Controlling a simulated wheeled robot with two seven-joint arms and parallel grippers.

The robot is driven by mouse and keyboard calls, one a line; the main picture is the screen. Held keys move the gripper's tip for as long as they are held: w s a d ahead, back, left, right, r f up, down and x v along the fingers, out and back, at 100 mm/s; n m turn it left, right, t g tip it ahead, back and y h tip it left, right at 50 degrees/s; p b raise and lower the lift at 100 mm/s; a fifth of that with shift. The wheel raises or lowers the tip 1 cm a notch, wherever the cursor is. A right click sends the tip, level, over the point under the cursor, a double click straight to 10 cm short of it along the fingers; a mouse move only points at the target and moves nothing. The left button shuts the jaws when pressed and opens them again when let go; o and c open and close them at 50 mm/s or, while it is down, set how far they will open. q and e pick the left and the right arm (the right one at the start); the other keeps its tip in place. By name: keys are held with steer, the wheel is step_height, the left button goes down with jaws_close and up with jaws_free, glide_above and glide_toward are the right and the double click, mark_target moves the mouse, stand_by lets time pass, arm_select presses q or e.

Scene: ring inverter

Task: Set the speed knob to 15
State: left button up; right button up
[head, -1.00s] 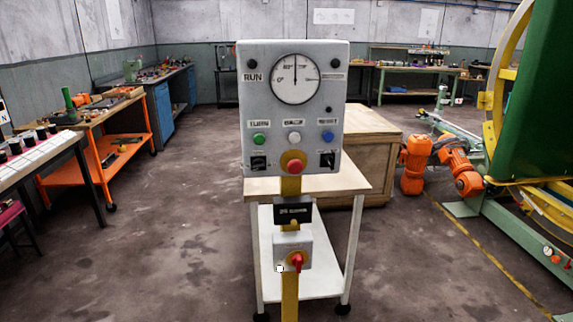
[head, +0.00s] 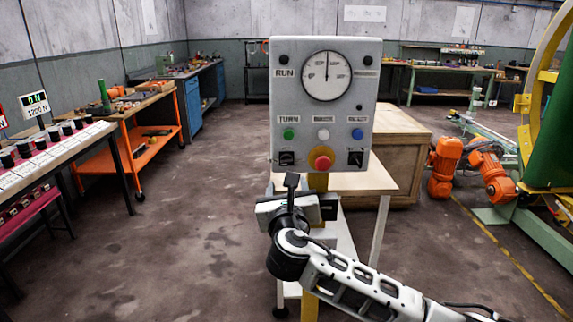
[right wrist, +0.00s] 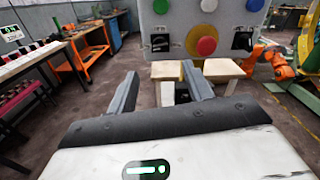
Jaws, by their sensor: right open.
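The grey control panel (head: 347,105) stands upright on a yellow post, with a round white dial (head: 326,76) whose needle points straight up. Two black rotary knobs sit low on it, a left one (head: 287,158) and a right one (head: 355,158); their labels are too small to read. In the right wrist view the left knob (right wrist: 160,42) and right knob (right wrist: 242,40) flank the red button (right wrist: 202,40). My right gripper (right wrist: 159,78) is open and empty, in front of and below the panel, touching nothing visible. My left gripper is out of view.
Green (head: 289,134), white (head: 323,135) and blue (head: 357,134) buttons sit above the knobs. A small wooden-topped table (head: 385,181) stands behind the post. Open floor lies to the left.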

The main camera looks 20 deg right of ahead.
mark_target(286, 163)
steer(key=x, duration=1.1)
steer(key=shift+w+d, duration=0.1)
steer(key=shift+w, duration=0.25)
steer(key=shift+f, duration=0.1)
steer(key=c, duration=1)
